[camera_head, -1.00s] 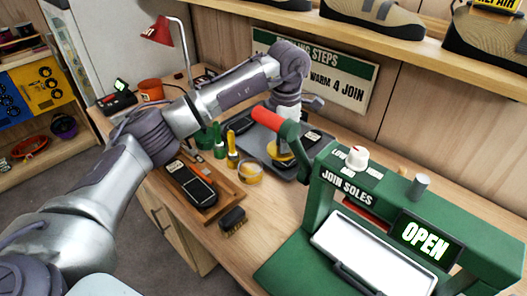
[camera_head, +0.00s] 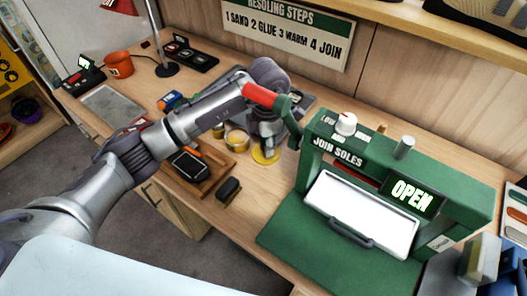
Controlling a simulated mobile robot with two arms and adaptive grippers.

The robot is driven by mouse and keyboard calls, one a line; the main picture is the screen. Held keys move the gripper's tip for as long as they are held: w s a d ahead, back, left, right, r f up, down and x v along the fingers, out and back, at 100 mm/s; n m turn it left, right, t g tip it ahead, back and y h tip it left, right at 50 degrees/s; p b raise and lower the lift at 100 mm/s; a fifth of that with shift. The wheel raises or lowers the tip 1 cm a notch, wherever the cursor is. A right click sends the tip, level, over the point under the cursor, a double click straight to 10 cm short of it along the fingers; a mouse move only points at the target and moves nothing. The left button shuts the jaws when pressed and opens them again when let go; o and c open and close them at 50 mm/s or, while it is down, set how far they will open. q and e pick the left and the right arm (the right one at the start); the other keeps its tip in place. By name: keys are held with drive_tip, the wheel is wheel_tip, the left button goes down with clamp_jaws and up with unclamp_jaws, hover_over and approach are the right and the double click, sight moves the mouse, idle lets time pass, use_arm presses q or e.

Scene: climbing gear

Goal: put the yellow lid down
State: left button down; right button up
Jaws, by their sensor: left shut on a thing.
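The yellow lid (camera_head: 267,157) is a flat round disc, low over the bare wood of the bench, to the right of and nearer than the glue jar. My left gripper (camera_head: 266,146) points down and is shut on the lid; its fingers are partly hidden by my wrist. I cannot tell whether the lid touches the wood. A round jar with yellow contents (camera_head: 237,139) stands on the bench just left of the gripper. My right gripper is not in view.
The green sole press (camera_head: 340,152) with its red-gripped lever stands close on the right. A wooden tray (camera_head: 207,184) with a dark device lies left, and a dark brush (camera_head: 229,189) in front. A grey mat (camera_head: 303,99) lies behind. Bare wood is free in front of the lid.

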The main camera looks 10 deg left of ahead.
use_arm(q)
drive_tip(key=shift+f, duration=0.7)
wheel_tip(320, 180, down, 3)
drive_tip(key=shift+a+f+p, duration=0.1)
drive_tip(key=shift+a+p, duration=0.05)
drive_tip(key=shift+p, duration=0.4)
drive_tip(key=shift+f, duration=0.1)
drive_tip(key=shift+f+b, duration=0.15)
drive_tip(key=shift+b, duration=0.15)
drive_tip(key=c, duration=1)
unclamp_jaws()
drive_tip(key=shift+c, duration=0.2)
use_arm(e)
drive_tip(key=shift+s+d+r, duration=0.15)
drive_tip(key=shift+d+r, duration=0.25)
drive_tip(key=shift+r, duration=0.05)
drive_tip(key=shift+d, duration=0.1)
